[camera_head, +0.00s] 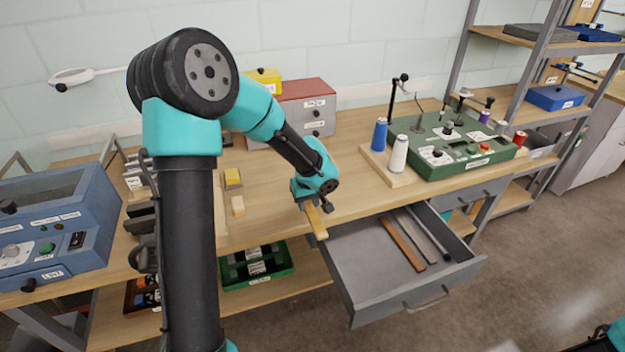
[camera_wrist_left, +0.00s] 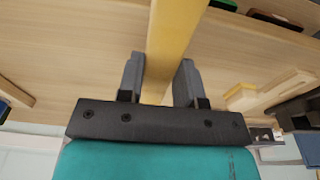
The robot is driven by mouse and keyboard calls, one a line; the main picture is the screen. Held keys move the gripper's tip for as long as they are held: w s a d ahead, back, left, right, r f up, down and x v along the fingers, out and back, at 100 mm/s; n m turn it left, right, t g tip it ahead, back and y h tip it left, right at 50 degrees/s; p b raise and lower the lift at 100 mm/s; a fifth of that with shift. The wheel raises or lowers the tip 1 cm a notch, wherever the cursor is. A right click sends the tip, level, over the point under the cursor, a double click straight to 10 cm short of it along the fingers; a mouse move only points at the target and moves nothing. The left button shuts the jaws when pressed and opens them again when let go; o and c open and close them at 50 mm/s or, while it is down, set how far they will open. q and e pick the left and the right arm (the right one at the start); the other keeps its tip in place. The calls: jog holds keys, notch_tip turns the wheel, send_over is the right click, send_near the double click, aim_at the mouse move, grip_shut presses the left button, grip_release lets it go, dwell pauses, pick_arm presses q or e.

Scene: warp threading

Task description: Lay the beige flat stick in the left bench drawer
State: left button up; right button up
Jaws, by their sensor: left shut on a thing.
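The beige flat stick (camera_head: 317,221) is held in my left gripper (camera_head: 309,203), pointing toward the front edge of the bench. In the left wrist view the stick (camera_wrist_left: 172,40) runs between the two fingers of the gripper (camera_wrist_left: 158,82). The left bench drawer (camera_head: 358,287) is pulled open, just right of and below the stick's lower end. It holds a brown flat stick (camera_head: 402,244), a grey flat stick (camera_head: 415,235) and a dark thin rod (camera_head: 428,233) on its right side. The drawer's left part is bare.
A wooden base with blue (camera_head: 380,135) and white (camera_head: 398,155) spools and a green control box (camera_head: 455,145) stand on the bench to the right. A blue machine (camera_head: 50,225) is at the left. Yellow blocks (camera_head: 233,179) lie left of the gripper. A green bin (camera_head: 258,283) sits below.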

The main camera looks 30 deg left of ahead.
pick_arm(q)
jog(key=w+a, duration=0.3)
jog(key=w, duration=0.1)
jog(key=w+a+f, duration=0.1)
jog(key=w+a, duration=0.2)
jog(key=w, duration=0.1)
jog(key=w+a, duration=0.3)
jog(key=w, duration=0.2)
jog(key=shift+a+f, duration=0.25)
jog(key=shift+f, duration=0.1)
jog(key=shift+f, duration=1.65)
jog(key=shift+f, duration=0.1)
jog(key=o, duration=0.5)
jog(key=shift+f, duration=0.1)
jog(key=o, duration=0.4)
jog(key=shift+o, duration=0.2)
